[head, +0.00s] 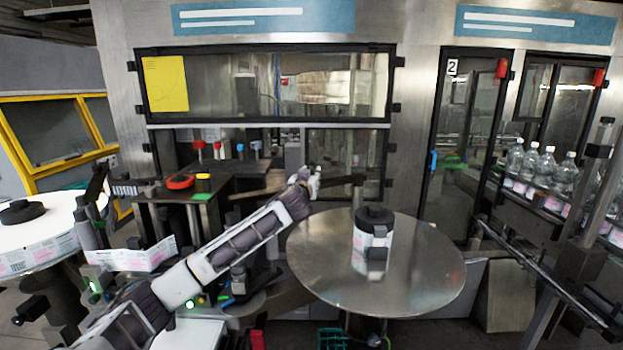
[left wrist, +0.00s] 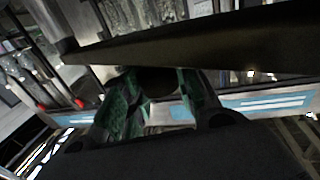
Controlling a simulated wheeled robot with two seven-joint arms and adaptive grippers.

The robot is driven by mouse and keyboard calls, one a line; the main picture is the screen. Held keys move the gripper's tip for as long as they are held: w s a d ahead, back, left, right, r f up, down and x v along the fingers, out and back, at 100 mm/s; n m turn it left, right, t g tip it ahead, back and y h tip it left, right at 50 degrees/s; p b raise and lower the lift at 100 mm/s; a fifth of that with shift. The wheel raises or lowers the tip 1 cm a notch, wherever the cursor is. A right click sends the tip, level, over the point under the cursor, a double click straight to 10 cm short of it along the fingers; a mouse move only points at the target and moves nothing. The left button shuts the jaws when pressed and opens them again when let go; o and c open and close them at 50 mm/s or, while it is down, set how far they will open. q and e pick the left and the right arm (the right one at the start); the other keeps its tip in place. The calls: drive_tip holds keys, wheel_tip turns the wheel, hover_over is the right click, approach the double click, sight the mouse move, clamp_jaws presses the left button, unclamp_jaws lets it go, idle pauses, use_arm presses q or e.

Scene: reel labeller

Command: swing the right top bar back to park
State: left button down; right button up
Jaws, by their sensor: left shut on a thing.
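In the left wrist view the bar (left wrist: 215,45) crosses the upper picture. There, the greenish fingers of my left gripper (left wrist: 158,98) stand on both sides of a dark rounded piece just below the bar. The bar's pivot is not clear. My right gripper is not in view.
A dark reel core with a white label roll (head: 374,235) stands upright on the steel table. A white label reel (head: 45,240) is at the far left. A dark shelf (head: 150,192) with coloured knobs is behind my arm. Bottles (head: 545,165) line a conveyor at right.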

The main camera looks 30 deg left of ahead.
use_arm(q)
drive_tip(key=shift+w+a+n+g+y+b, duration=0.35)
drive_tip(key=shift+a+n+g+y+b, duration=1.25)
drive_tip(key=shift+a, duration=2)
drive_tip(key=shift+w+a+n+g+y+b, duration=0.4)
drive_tip(key=shift+a+n+g+y+b, duration=1.15)
drive_tip(key=shift+a, duration=2.1)
drive_tip(key=shift+w+a+n+g+y+b, duration=0.35)
drive_tip(key=shift+a+n+g+y+b, duration=1.3)
drive_tip(key=shift+a, duration=1.95)
drive_tip(key=shift+m, duration=0.3)
drive_tip(key=c, duration=1.1)
unclamp_jaws()
drive_tip(key=shift+s+a, duration=0.1)
